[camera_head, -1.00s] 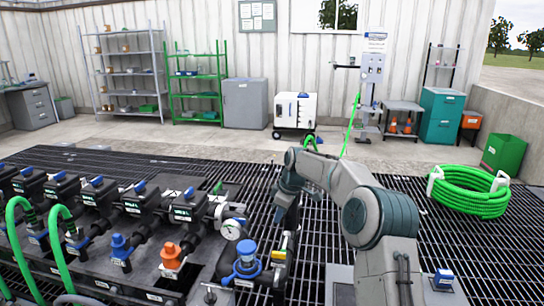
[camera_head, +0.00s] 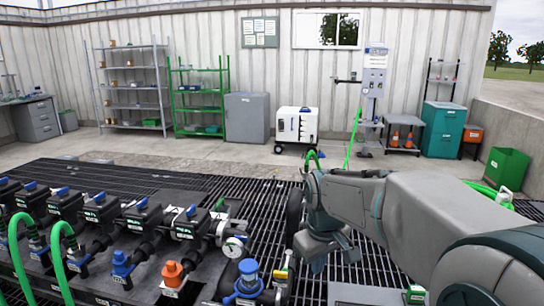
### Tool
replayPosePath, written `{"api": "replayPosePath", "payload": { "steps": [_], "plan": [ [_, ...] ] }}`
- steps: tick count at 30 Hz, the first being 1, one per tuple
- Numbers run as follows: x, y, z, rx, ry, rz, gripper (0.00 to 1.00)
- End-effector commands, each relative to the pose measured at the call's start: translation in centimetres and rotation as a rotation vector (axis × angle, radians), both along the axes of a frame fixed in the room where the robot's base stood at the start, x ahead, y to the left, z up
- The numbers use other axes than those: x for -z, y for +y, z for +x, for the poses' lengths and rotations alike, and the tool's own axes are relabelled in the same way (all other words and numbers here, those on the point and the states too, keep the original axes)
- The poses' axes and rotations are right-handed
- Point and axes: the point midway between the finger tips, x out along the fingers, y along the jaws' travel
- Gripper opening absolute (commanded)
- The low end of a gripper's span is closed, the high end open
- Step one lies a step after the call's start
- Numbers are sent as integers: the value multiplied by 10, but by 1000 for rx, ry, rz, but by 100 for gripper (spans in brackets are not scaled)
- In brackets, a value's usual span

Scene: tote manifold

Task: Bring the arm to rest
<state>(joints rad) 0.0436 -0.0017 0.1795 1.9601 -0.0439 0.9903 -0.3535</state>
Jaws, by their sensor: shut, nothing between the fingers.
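My arm (camera_head: 410,210) reaches in from the lower right and bends at a wrist near the picture's middle. My gripper (camera_head: 322,262) hangs below the wrist, pointing down over the dark grating. It is shut and empty, and its fingertips are small and hard to make out. It is apart from the manifold (camera_head: 150,235), to the right of the blue-capped fitting (camera_head: 248,280). The arm hides part of the grating and most of the coiled green hose (camera_head: 487,187).
The manifold carries a row of black valves with blue handles, an orange fitting (camera_head: 173,275) and a pressure gauge (camera_head: 233,247). A white wheeled unit (camera_head: 296,126), shelves (camera_head: 200,100) and a green bin (camera_head: 504,168) stand farther back.

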Motion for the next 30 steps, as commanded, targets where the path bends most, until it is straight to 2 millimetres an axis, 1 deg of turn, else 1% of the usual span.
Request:
{"api": "replayPosePath", "payload": {
  "steps": [1,8,12,15,18,21,24,30],
  "plan": [
    [-3,-5,-16,38,-7,2,0],
    [1,-26,-82,229,-30,32,0],
    [9,-37,-121,343,-42,62,0],
    [17,-42,-144,414,-49,85,0],
    [24,-45,-162,465,-52,105,0],
    [28,-48,-172,499,-53,118,0],
    [31,-48,-177,513,-54,124,0],
    [31,-48,-177,514,-54,124,0]
  ]
}}
